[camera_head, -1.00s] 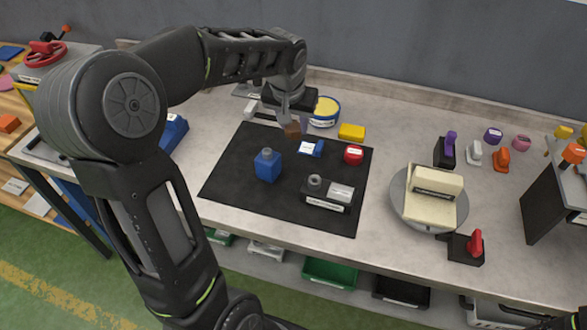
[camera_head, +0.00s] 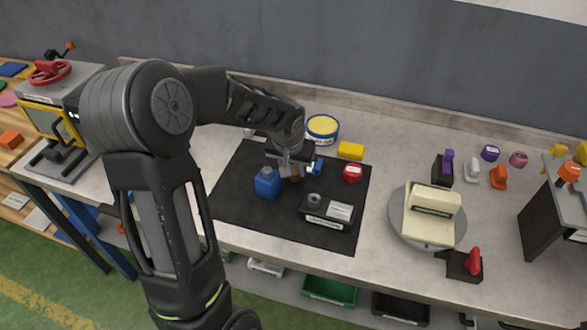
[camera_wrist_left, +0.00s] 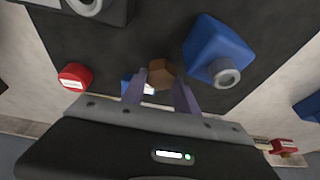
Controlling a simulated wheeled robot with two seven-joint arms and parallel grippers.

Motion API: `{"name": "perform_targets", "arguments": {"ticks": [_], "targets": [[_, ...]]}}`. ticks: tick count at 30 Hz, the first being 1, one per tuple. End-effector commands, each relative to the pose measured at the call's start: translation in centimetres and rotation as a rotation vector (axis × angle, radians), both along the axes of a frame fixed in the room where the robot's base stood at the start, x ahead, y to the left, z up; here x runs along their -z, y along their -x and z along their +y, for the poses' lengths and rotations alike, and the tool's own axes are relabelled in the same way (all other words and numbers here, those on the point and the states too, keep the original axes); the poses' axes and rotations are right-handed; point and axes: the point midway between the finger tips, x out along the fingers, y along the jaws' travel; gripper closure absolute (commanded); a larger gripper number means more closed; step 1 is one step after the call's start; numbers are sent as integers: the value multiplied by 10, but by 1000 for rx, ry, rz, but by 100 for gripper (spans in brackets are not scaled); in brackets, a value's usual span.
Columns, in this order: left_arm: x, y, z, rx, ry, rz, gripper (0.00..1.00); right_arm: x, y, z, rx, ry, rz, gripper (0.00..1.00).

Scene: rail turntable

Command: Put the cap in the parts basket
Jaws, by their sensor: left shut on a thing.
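My left gripper (camera_head: 295,172) is shut on a small brown hexagonal piece, which looks like the cap (camera_head: 296,177). It is low over the black mat (camera_head: 236,215), behind and right of a blue bottle (camera_head: 267,186). In the left wrist view the brown piece (camera_wrist_left: 160,73) is between the two fingertips (camera_wrist_left: 160,85), and the bottle (camera_wrist_left: 213,50) with its bare grey neck is beside it, apart. I cannot tell which container is the parts basket. My right gripper is not in view.
A blue-and-white piece (camera_head: 317,165) is partly hidden by the gripper. A red round piece (camera_head: 352,174) and a black block (camera_head: 328,219) are on the mat. A yellow-topped round tub (camera_head: 322,127) and a yellow block (camera_head: 351,150) stand behind. A turntable (camera_head: 398,225) is right. Bins (camera_head: 330,291) are below.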

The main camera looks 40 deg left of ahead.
Motion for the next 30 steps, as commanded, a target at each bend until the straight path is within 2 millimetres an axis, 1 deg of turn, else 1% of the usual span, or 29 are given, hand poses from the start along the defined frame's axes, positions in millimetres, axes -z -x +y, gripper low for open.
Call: {"name": "perform_targets", "arguments": {"ticks": [1,3,11,14,15,23,30], "targets": [[6,1,-1,1,1,4,100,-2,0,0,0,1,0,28],[11,1,0,0,2,2,100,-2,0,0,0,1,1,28],[12,0,0,-1,1,0,100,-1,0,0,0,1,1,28],[16,0,0,-1,1,0,100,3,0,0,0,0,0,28],[16,0,0,-1,1,0,64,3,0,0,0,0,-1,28],[14,0,0,-1,2,1,43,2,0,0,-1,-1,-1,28],[14,0,0,-1,2,1,43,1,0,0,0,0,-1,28]]}}
